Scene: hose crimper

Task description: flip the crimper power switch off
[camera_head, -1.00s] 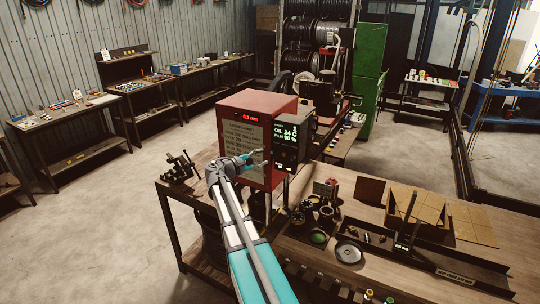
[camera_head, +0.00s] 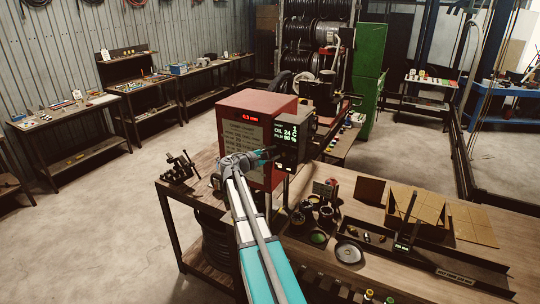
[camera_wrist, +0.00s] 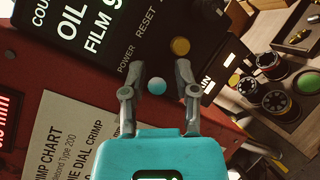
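The crimper is a red machine (camera_head: 243,155) with a chart on its front and a black control box (camera_head: 290,148) at its right side. In the wrist view, the black panel (camera_wrist: 97,27) carries POWER and RESET labels, a yellow round button (camera_wrist: 180,46) and a pale blue round knob or lamp (camera_wrist: 156,86). I cannot tell which part is the power switch; the left finger is over the area beside the POWER label. My gripper (camera_wrist: 161,70) is open and empty, its fingers either side of the pale blue part. In the head view my gripper (camera_head: 268,154) is at the control box.
Black round dies (camera_wrist: 273,99) lie on the bench right of the panel. The floor at left is clear.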

